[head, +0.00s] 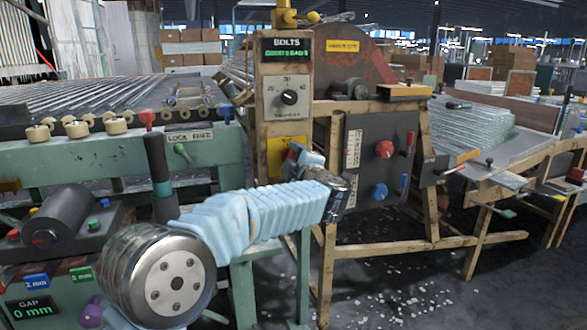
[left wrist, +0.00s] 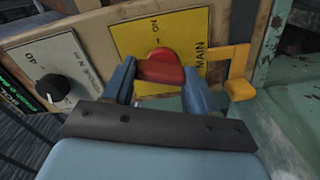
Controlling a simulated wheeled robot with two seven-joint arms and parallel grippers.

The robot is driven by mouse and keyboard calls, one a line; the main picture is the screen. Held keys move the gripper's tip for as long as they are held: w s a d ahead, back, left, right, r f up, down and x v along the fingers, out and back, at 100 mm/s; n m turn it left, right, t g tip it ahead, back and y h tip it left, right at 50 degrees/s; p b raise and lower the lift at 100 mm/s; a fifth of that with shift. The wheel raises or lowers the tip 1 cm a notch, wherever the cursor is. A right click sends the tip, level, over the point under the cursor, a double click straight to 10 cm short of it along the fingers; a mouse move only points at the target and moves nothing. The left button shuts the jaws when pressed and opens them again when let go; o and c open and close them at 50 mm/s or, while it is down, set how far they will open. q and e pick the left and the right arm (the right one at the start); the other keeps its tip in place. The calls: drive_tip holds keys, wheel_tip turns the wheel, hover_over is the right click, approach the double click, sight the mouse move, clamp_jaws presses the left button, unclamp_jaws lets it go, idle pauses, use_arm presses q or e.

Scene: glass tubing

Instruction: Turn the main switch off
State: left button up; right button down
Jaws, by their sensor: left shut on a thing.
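The main switch is a red knob (left wrist: 162,66) on a yellow plate (left wrist: 195,30) lettered MAIN, in the left wrist view. In the head view the same yellow plate (head: 276,158) is low on the upright control post, and the knob there is hidden behind my gripper. The knob's exact turn angle is hard to tell. My right gripper is not in view.
A yellow bracket (left wrist: 240,75) sticks out beside the plate, close to the right finger. A black dial (head: 289,97) is above on the post (head: 264,118). A dark panel (head: 365,135) with red and blue knobs stands to the right. Glass bits litter the floor.

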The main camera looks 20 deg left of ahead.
use_arm(q)
drive_tip(key=shift+d+f+n+b, duration=0.1)
drive_tip(key=shift+f+n+b, duration=0.1)
drive_tip(key=shift+n+b, duration=0.6)
drive_tip(key=shift+f+n+b, duration=0.2)
drive_tip(key=shift+n+b, duration=0.2)
drive_tip(key=shift+n, duration=0.8)
drive_tip(key=shift+r, duration=0.1)
drive_tip(key=o, duration=1)
drive_tip(key=shift+s, duration=0.1)
drive_tip(key=shift+o, duration=0.3)
drive_tip(key=shift+r, duration=0.2)
drive_tip(key=shift+s, duration=0.1)
drive_tip(key=v, duration=1.3)
drive_tip(key=shift+s+d+b, duration=0.2)
drive_tip(key=shift+s+b, duration=0.05)
drive_tip(key=shift+b, duration=0.2)
